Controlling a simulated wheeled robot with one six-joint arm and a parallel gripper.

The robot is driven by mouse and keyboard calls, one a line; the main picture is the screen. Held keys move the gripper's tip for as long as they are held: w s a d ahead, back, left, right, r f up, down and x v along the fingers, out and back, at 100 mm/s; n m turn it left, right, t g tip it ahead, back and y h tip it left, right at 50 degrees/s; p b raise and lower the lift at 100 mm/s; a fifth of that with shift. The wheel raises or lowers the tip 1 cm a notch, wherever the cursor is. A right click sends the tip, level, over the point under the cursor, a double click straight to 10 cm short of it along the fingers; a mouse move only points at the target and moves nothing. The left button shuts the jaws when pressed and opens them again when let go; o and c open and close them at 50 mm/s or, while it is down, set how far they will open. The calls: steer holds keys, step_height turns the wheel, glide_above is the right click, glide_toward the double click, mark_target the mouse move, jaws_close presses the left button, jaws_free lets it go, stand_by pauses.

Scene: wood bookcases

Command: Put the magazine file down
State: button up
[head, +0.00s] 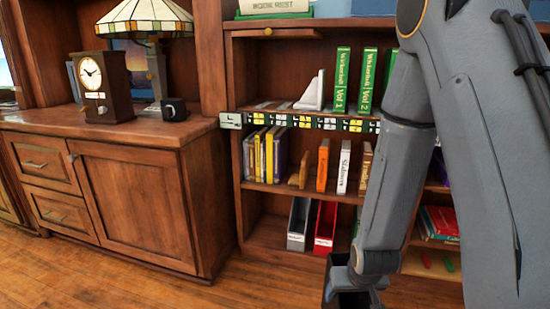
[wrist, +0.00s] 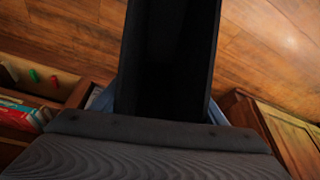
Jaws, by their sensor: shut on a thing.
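My gripper (head: 340,282) is low in front of the bookcase, near the bottom edge of the head view. It is shut on a black magazine file (head: 358,300), whose lower part is cut off by the picture edge. In the wrist view the file (wrist: 168,60) is a long dark open box pointing away over the wood floor, with bits of the gripper (wrist: 160,108) on both sides. A grey magazine file (head: 298,224) and a red one (head: 325,227) stand upright side by side on the bottom shelf. My arm hides the shelf right of them.
The bookcase (head: 258,202) has books on the shelves above. A wood cabinet (head: 135,200) with a clock (head: 100,88) and lamp (head: 150,25) stands at the left. Red books (head: 440,222) lie at the right. Open floor (head: 110,285) lies in front.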

steer(key=w+r+p+v, duration=0.1)
steer(key=w+p+v, duration=0.1)
steer(key=p+v, duration=2.7)
steer(key=shift+w+p, duration=0.2)
steer(key=shift+p, duration=0.2)
steer(key=shift+f, duration=0.1)
